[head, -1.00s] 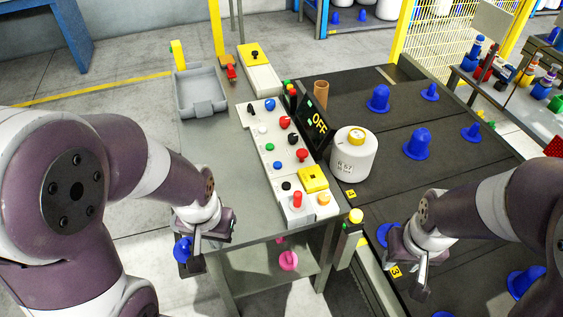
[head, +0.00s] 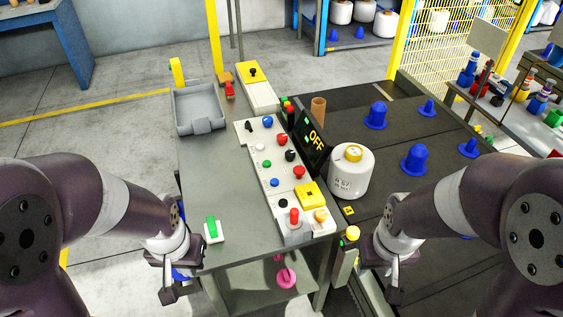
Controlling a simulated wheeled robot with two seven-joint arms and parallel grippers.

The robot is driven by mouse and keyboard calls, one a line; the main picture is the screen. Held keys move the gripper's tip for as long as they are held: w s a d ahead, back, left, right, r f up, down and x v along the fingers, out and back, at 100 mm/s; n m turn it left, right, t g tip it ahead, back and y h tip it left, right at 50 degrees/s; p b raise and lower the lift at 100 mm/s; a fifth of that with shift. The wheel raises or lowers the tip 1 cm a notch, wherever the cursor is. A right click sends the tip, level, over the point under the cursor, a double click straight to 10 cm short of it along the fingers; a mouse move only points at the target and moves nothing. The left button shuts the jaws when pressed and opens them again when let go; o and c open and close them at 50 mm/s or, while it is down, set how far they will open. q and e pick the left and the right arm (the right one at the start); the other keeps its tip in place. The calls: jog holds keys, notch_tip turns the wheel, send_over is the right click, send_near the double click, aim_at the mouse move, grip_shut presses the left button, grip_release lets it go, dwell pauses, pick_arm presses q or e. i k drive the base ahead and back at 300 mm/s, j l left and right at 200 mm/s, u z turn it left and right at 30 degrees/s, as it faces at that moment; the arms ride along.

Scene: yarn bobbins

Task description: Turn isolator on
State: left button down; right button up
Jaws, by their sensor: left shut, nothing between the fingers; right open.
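A black screen (head: 312,142) in the middle of the head view reads OFF in yellow. A control panel (head: 247,134) with several coloured buttons and knobs lies on the grey table in front of it. Behind it stands a box with a yellow top (head: 256,90) and a black knob (head: 253,72). No label shows which control is the isolator. My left gripper (head: 168,295) is shut and empty, low at the table's left front corner. My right gripper (head: 393,291) is open and empty, right of the table, low near the conveyor's front. Neither touches a control.
A green switch (head: 212,229) on a white base sits at the table's front left. A grey tray (head: 176,118) stands at the back left. The table's left middle is clear.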

aim_at(283, 138)
jog(key=i+l+z, duration=0.1)
jog(key=i+z, duration=0.45)
jog(key=z, duration=0.2)
jog(key=i+z, duration=0.35)
jog(key=k, duration=0.1)
